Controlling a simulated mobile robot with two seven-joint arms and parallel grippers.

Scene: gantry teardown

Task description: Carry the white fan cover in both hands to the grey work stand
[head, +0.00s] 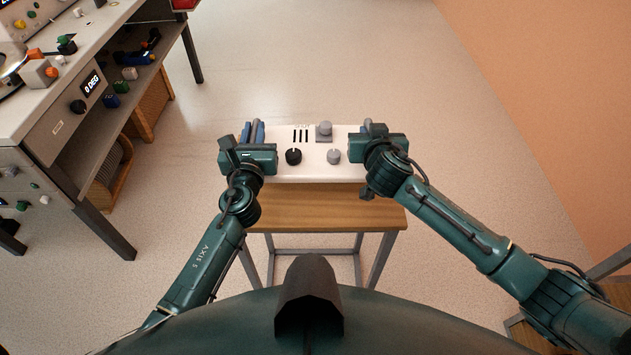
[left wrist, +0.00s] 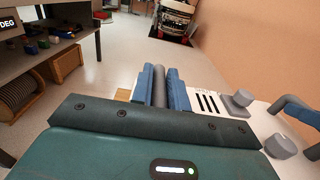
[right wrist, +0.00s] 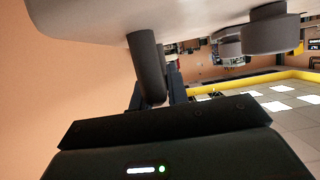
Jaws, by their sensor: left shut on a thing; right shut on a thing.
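The white fan cover (head: 308,172) is a pale panel with dark slots, a black knob and grey knobs, in the middle of the head view. My left gripper (head: 254,132) is shut on the grey handle at its left end; the blue fingers (left wrist: 160,88) flank that handle in the left wrist view. My right gripper (head: 368,130) is at the right end, shut on a grey handle (right wrist: 147,65) seen in the right wrist view. A wood-topped stand with grey legs (head: 330,205) lies below and nearer me. I cannot tell whether the cover touches it.
A long bench (head: 40,115) with knobs, coloured blocks and a lower shelf stands on the left. An orange wall (head: 570,90) runs along the right. The pale floor (head: 330,60) beyond the cover is clear. A wooden surface shows at the lower right corner.

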